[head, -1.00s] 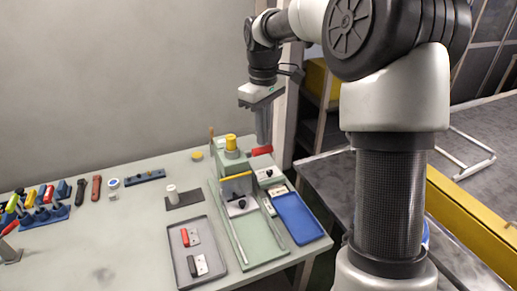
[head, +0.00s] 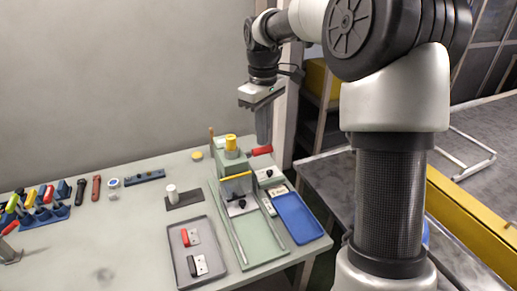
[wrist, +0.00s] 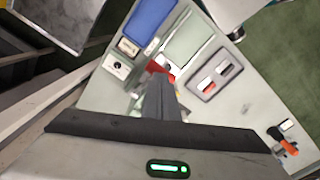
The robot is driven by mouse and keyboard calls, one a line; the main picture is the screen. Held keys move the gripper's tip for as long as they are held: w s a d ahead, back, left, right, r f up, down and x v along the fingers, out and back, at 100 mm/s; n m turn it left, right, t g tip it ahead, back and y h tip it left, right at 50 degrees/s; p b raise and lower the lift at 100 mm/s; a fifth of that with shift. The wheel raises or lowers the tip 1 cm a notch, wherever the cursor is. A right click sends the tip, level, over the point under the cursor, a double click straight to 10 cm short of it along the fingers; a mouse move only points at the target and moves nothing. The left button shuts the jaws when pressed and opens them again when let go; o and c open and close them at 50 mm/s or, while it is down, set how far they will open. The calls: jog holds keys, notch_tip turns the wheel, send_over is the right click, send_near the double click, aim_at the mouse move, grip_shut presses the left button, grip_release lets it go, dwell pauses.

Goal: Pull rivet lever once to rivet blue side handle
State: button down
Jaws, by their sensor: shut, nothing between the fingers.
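The rivet press (head: 236,164) is a pale green fixture with a yellow cap, near the right end of the table. Its red lever grip (head: 262,150) sticks out to the right, and red also shows in the wrist view (wrist: 156,68). My gripper (head: 264,141) points down with its fingers shut and empty, its tips close to the lever grip. In the wrist view the fingers (wrist: 160,84) overlap the view of the red grip; I cannot tell whether they touch it. I cannot make out a blue handle in the press; a small dark part (head: 242,204) sits at its front.
A grey tray (head: 212,274) holds a red-handled and a black-handled part. A blue tray (head: 297,218) lies right of the fixture. Handles and a tool rack (head: 45,215) stand at the left.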

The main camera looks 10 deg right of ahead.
aim_at(264, 152)
jog(key=shift+s+d+f+b, duration=0.1)
jog(key=shift+s+f+b, duration=0.1)
jog(key=shift+f+b, duration=0.6)
jog(key=shift+s+a+f+b, duration=0.15)
jog(key=shift+f+b, duration=0.25)
jog(key=shift+f, duration=0.75)
jog(key=shift+s+d+f+b, duration=0.2)
jog(key=shift+f+b, duration=0.4)
jog(key=shift+f, duration=0.5)
jog(key=shift+s+d+f+b, duration=0.1)
jog(key=shift+s+f+b, duration=0.3)
jog(key=shift+f+b, duration=0.35)
jog(key=shift+s+d+f+b, duration=0.1)
jog(key=shift+s+f+b, duration=0.35)
jog(key=shift+f, duration=0.45)
jog(key=shift+s+f+b, duration=0.3)
jog(key=shift+f+b, duration=0.45)
jog(key=shift+f, duration=0.1)
